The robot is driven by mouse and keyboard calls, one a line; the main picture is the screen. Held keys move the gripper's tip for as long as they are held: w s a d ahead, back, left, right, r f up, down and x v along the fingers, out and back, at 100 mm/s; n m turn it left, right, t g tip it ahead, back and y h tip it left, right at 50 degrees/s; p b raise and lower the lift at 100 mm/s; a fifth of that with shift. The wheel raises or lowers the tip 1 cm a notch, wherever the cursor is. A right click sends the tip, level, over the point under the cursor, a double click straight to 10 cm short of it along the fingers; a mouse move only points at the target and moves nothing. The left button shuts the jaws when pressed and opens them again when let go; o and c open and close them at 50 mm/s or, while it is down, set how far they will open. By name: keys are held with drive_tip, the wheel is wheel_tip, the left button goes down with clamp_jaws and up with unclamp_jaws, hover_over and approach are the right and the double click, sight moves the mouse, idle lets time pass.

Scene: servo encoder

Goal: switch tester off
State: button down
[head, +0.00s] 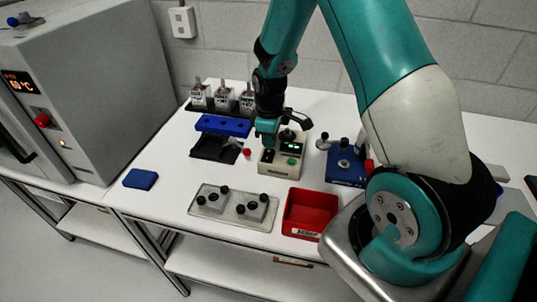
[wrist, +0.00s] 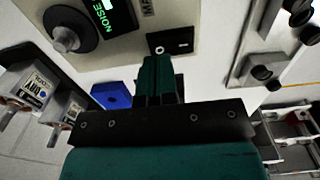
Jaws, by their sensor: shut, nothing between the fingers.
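The tester (head: 280,166) is a beige box on the white bench, below my gripper in the head view. Its green display is lit. In the wrist view, the tester (wrist: 125,47) fills the top, with the display reading "NOISE", a grey knob at left and a black rocker switch (wrist: 184,40) on its panel. A small round fitting (wrist: 159,49) sits left of the switch. My gripper (head: 267,138) is shut and empty; its teal fingertips (wrist: 160,60) appear just below the round fitting and switch in the wrist view. Whether they touch the panel cannot be told.
A red bin (head: 305,211) and a grey plate with black knobs (head: 233,207) stand in front. A blue fixture (head: 346,171) is right, a blue rack (head: 223,125) left. A grey oven (head: 95,90) stands far left.

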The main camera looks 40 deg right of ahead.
sight(269, 151)
drive_tip(key=shift+f+b, duration=0.8)
drive_tip(key=shift+f, duration=0.4)
drive_tip(key=shift+r, duration=0.2)
wheel_tip(269, 151, up, 7)
drive_tip(key=p, duration=0.5)
drive_tip(key=shift+p, duration=0.4)
drive_tip(key=shift+f, duration=0.15)
idle(0.3)
